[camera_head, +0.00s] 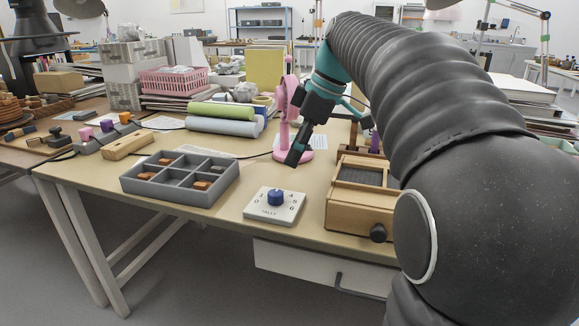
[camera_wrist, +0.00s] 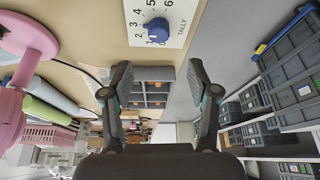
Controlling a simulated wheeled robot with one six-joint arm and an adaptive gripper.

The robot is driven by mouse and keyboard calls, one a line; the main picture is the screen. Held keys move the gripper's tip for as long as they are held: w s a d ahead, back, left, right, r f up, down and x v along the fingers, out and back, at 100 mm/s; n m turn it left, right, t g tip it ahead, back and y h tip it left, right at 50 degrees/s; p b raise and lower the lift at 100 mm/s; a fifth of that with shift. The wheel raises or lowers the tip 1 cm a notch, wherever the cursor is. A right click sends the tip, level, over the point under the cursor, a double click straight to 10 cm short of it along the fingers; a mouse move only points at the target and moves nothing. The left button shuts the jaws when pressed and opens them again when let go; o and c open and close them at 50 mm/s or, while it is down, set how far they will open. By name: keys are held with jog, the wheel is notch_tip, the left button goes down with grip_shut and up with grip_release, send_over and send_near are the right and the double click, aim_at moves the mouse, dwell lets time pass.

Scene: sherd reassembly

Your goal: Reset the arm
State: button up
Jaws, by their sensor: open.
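My arm arches in from the right in the head view. My gripper (camera_head: 312,152) hangs over the table, above and behind the tally dial, in front of a pink stand (camera_head: 284,112). In the wrist view my gripper (camera_wrist: 158,90) has its two fingers spread wide with nothing between them. The tally dial (camera_head: 292,210), a white plate with a blue knob (camera_head: 275,197), lies on the table; it shows at the top of the wrist view (camera_wrist: 180,12). The grey compartment tray (camera_head: 178,195) holds several brown sherds (camera_head: 202,185).
A wooden box with a dark top and a knob (camera_head: 345,216) stands right of the dial. Green and pale rolls (camera_head: 222,126), a pink basket (camera_head: 174,82) and a wooden block (camera_head: 127,146) lie left and behind. Bare tabletop (camera_head: 250,180) shows between tray and dial.

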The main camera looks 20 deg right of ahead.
jog(key=shift+s+d+r, duration=0.15)
jog(key=shift+d+r, duration=0.05)
jog(key=shift+r, duration=0.35)
jog(key=s+a+f+m+t+h, duration=0.1)
jog(key=s+a+f+m+h, duration=0.1)
jog(key=s+f+m, duration=0.4)
jog(key=s+a+f+m+t+h, duration=0.1)
jog(key=s+f+m, duration=0.5)
jog(key=s+f, duration=0.7)
jog(key=shift+s+a+t+h, duration=0.4)
jog(key=shift+s+a+t, duration=0.3)
jog(key=shift+s+t, duration=0.1)
